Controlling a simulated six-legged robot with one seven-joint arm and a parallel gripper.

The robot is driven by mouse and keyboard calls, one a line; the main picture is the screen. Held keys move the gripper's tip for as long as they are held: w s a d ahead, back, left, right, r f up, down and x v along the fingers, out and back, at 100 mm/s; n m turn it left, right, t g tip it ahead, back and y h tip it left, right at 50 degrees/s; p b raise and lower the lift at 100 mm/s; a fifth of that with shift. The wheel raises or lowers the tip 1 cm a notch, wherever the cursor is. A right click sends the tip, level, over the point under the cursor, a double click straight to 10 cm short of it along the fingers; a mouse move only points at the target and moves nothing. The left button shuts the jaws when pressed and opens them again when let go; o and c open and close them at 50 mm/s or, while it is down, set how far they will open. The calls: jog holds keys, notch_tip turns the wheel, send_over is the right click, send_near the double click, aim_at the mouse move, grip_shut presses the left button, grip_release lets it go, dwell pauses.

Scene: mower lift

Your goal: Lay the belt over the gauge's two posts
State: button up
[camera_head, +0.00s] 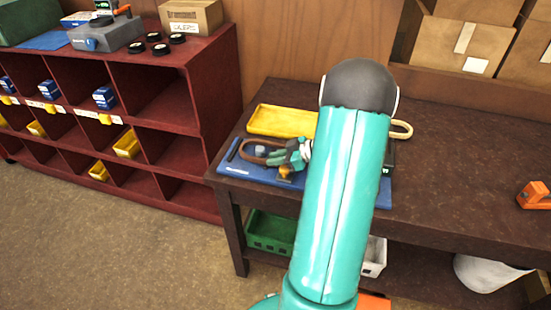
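A dark brown belt loop (247,157) shows at the left of the bench, over a blue board (237,171) that appears to be the gauge. My gripper (277,158) is at the loop's right side, low over the board; whether its fingers are closed on the belt is too small to tell. A small grey piece (260,150) shows inside the loop and may be a post. I cannot make out two posts; my arm hides the middle of the board. A small brass-coloured piece (285,174) is just below my gripper.
A yellow tray (272,121) lies behind the board. A tan loop (402,129) shows right of my arm. An orange tool (535,195) is at the far right. The dark bench (450,165) is clear between. Red shelving (205,110) stands close on the left.

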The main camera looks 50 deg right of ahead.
jog(key=shift+a, duration=0.45)
